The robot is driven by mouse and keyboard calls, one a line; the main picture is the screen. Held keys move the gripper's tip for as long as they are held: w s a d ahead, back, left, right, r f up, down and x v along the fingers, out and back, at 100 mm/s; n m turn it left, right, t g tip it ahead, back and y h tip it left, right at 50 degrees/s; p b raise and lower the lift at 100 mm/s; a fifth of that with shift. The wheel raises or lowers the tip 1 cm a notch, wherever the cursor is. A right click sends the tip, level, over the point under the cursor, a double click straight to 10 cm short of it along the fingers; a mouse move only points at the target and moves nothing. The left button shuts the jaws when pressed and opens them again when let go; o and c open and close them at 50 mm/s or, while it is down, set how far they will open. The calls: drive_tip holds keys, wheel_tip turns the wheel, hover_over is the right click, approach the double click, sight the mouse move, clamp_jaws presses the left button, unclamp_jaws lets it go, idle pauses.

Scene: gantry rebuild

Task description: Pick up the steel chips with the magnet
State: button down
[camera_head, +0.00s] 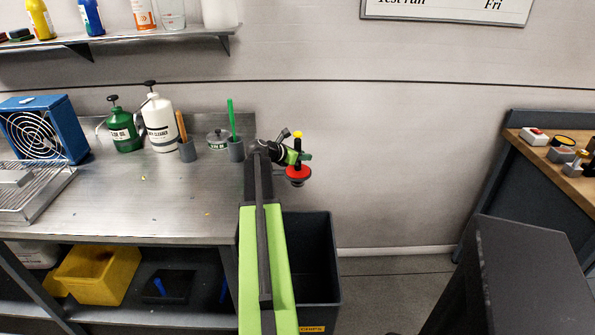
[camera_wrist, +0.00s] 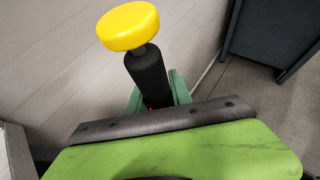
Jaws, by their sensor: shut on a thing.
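The magnet is a tool with a yellow knob, a black handle (camera_wrist: 147,75) and a red disc (camera_head: 298,171) with a dark underside. My gripper (camera_head: 299,157) is shut on its handle. The magnet hangs about upright, to the right of the steel bench's end and above the dark bin (camera_head: 318,255). In the wrist view, the yellow knob (camera_wrist: 128,26) is near and the green fingers stand around the handle. No chips can be made out on the disc. A few tiny flecks (camera_head: 206,213) lie on the bench; their material cannot be told.
The bin bears a yellow "CHIPS" label; my arm hides part of it. The steel bench (camera_head: 150,215) carries a blue fan (camera_head: 45,130), a wire rack, a green oil can (camera_head: 124,130), a white cleaner bottle (camera_head: 158,120) and tool cups. A wooden-topped bench (camera_head: 550,165) stands right.

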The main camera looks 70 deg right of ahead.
drive_tip(key=shift+r, duration=0.1)
wheel_tip(320, 180, up, 10)
drive_tip(key=p, duration=1)
idle(0.6)
